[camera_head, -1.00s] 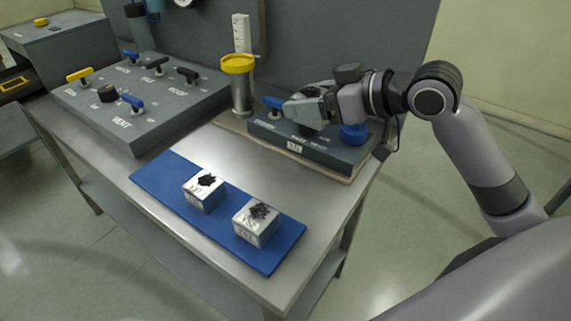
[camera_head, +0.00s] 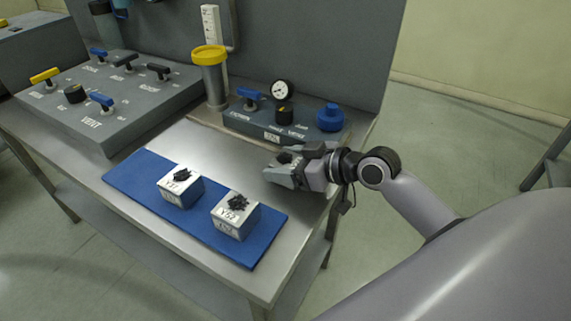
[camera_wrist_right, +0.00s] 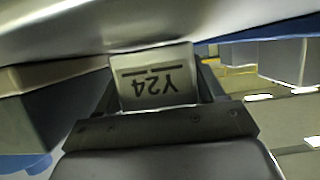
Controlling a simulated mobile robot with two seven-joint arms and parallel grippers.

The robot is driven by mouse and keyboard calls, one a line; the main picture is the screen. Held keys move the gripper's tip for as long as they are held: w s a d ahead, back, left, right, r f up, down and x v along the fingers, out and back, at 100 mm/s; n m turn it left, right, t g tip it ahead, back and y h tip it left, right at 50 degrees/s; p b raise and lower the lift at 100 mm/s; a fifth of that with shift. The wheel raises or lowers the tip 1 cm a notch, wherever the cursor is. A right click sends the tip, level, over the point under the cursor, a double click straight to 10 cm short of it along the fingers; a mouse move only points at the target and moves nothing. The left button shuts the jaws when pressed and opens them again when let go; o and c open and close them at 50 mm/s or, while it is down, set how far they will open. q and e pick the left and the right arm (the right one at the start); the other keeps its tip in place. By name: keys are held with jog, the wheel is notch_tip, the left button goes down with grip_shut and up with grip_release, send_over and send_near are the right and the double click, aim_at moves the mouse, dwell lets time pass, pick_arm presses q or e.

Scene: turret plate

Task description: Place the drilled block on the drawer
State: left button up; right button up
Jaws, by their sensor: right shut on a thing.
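My right gripper (camera_head: 282,172) is above the right side of the steel bench, in front of the small control box. It is shut on a block (camera_wrist_right: 155,80) with a pale face marked "Y24", which reads upside down in the right wrist view. The fingers mostly hide this block in the head view. Two other pale blocks, a left one (camera_head: 181,192) and a right one (camera_head: 232,222), sit on the blue mat (camera_head: 130,178) with dark pieces on top. I cannot make out any drilled hole or a drawer. My left gripper is out of view.
The small control box (camera_head: 245,122) has a blue lever, a gauge and a blue knob. A yellow-rimmed cylinder (camera_head: 213,88) stands beside it. A large valve panel (camera_head: 130,110) fills the back left. A grey cabinet (camera_head: 35,55) stands beyond. Bare bench (camera_head: 195,142) lies behind the mat.

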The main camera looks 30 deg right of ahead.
jog(key=shift+f, duration=0.1)
jog(key=o, duration=1)
jog(key=shift+f, duration=0.15)
jog(key=shift+c, duration=0.2)
jog(key=shift+o, duration=0.6)
